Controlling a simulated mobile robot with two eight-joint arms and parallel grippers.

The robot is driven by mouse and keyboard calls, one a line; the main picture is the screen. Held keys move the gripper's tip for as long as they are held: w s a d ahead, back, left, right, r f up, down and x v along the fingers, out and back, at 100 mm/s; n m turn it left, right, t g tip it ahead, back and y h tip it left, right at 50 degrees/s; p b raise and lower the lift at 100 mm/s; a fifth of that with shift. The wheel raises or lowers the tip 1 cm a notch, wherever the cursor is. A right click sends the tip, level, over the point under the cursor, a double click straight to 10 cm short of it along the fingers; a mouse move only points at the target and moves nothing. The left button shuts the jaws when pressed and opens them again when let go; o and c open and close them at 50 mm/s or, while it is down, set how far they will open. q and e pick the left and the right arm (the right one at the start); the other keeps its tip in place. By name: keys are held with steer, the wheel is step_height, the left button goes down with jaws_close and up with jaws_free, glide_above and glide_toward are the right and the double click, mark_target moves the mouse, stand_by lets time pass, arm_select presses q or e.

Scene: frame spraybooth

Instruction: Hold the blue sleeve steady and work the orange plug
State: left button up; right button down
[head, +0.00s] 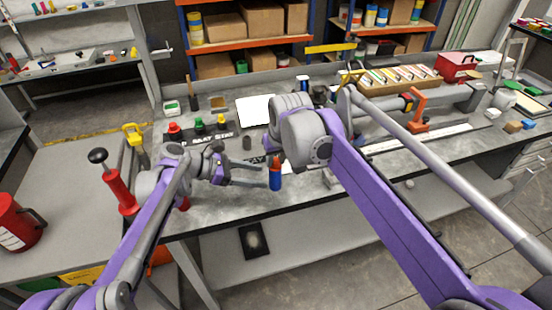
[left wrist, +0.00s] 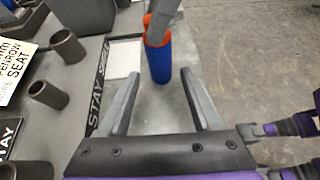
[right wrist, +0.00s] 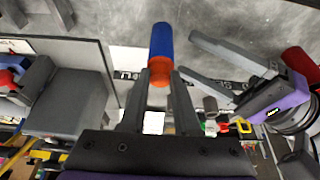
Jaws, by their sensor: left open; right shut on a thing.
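The blue sleeve (head: 275,182) is upright near the bench's front edge, with the orange plug (head: 276,161) at its top end. Both also show in the left wrist view, the sleeve (left wrist: 158,64) just ahead of and between the fingertips. My left gripper (left wrist: 158,76) is open, with a gap on both sides of the sleeve. My right gripper (right wrist: 160,78) is shut on the orange plug, from above. The sleeve (right wrist: 161,40) sticks out beyond its fingertips. How deep the plug sits in the sleeve is hidden.
Several dark grey tubes (left wrist: 48,94) stand on the bench left of the sleeve in the left wrist view. Red, yellow and green knobs (head: 197,126) sit behind my left gripper. A white sheet (head: 255,110) lies further back. The bench's front edge is close.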

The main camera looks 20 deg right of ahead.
mark_target(272, 178)
arm_select(q)
steer(key=shift+x, duration=2.75)
steer(key=shift+c, duration=0.2)
steer(key=c, duration=0.8)
arm_select(e)
steer(key=c, duration=1.3)
jaws_free()
jaws_close()
steer(key=shift+r, duration=0.65)
